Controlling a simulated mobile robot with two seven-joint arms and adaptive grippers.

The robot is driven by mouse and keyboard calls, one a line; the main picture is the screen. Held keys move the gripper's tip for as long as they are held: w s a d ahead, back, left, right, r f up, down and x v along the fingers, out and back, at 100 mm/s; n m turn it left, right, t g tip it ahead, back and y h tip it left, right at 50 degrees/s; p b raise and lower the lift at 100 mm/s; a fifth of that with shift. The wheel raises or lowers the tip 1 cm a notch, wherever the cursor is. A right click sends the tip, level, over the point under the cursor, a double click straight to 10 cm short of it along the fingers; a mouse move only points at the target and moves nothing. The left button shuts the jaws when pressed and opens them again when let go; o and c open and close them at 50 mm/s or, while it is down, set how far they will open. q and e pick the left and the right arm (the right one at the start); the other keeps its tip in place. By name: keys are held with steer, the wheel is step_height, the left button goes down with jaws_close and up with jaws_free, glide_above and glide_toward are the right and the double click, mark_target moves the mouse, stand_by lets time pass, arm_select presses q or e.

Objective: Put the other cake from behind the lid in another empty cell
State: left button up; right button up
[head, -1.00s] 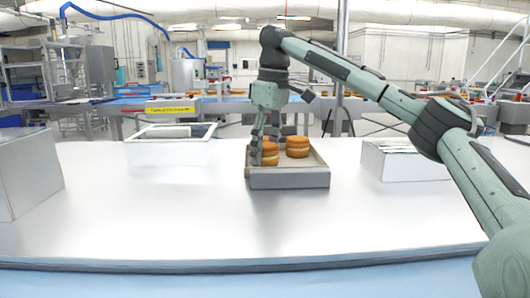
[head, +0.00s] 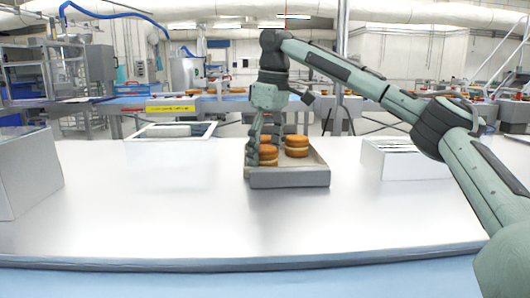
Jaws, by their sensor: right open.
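A shallow grey tray (head: 290,178) stands on the white table in the middle of the head view. A round cake with brown top and base and a pale filling (head: 268,157) sits at its front left. A similar cake (head: 297,147) sits farther back to the right. My right gripper (head: 263,152) points down at the tray's left side, open, its fingers around or just behind the front-left cake; contact is unclear. The fingers partly hide the tray's back left. I cannot make out the tray's cells or surely identify the lid. My left gripper is not in view.
A pale bin with a white-framed top (head: 203,131) stands left of the tray. A white box (head: 405,162) stands to the right, and a larger box (head: 28,175) at the left edge. The table's front is clear. My right arm spans the right side.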

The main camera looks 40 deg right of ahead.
mark_target(270, 148)
step_height(270, 148, up, 12)
steer(key=s, duration=0.1)
steer(key=shift+s+d, duration=0.15)
steer(key=shift+d, duration=0.1)
stand_by(1.0)
stand_by(0.4)
